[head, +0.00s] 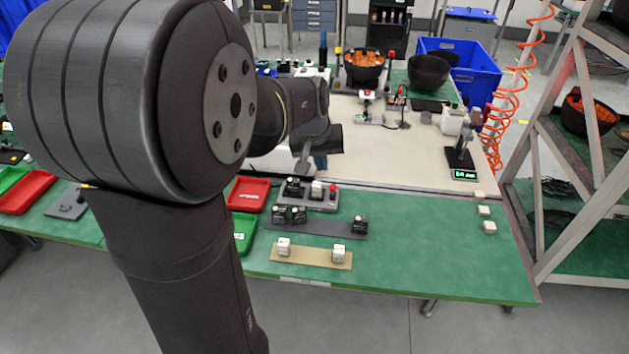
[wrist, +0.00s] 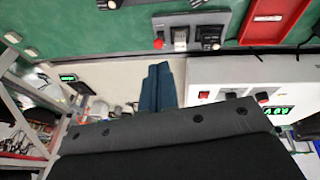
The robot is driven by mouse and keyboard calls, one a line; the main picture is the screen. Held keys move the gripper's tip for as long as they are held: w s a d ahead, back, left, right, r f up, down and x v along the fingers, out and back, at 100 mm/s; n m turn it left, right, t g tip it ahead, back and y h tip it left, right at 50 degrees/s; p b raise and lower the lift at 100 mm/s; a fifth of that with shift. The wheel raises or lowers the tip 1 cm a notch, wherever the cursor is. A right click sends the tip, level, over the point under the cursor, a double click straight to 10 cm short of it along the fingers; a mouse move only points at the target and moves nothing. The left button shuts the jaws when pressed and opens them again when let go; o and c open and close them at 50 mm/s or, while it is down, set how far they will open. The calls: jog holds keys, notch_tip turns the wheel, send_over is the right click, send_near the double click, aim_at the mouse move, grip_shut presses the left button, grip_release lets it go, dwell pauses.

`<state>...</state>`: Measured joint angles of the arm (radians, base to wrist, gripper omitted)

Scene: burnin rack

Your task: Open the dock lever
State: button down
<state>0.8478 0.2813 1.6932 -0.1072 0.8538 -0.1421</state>
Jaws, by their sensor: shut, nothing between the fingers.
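A grey dock panel (head: 318,205) stands on the green bench, bearing a black block, a white block (head: 316,189) and a red knob (head: 333,188). In the wrist view the dock (wrist: 178,20) is near the top, with the red knob (wrist: 158,42), white block (wrist: 181,38) and black block (wrist: 208,36). I cannot make out which part is the lever or how it stands. My gripper (wrist: 160,82) shows as shut dark-blue fingers, empty, below and apart from the dock in the wrist view.
A white instrument box (wrist: 240,95) with switches and a green display is right of the fingers. A red tray (head: 248,194) is beside the dock. A tan strip (head: 312,256) with white blocks lies in front.

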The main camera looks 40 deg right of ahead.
aim_at(333, 191)
jog(key=w+a+f+n+g+h, duration=0.1)
jog(key=w+a+f+n, duration=0.2)
jog(key=a+f, duration=0.1)
jog(key=shift+w+a+f+n+h, duration=0.2)
jog(key=shift+a+f+n+h, duration=0.1)
jog(key=shift+f, duration=0.35)
jog(key=x, duration=1)
jog(key=shift+s+d, duration=0.1)
jog(key=shift+s, duration=0.05)
jog(key=shift+d+r, duration=0.15)
jog(key=shift+d, duration=1.1)
jog(key=shift+d+r, duration=0.15)
jog(key=shift+d, duration=0.6)
jog(key=shift+w+d+r+g, duration=0.15)
jog(key=shift+w+g, duration=0.05)
jog(key=shift+g, duration=0.2)
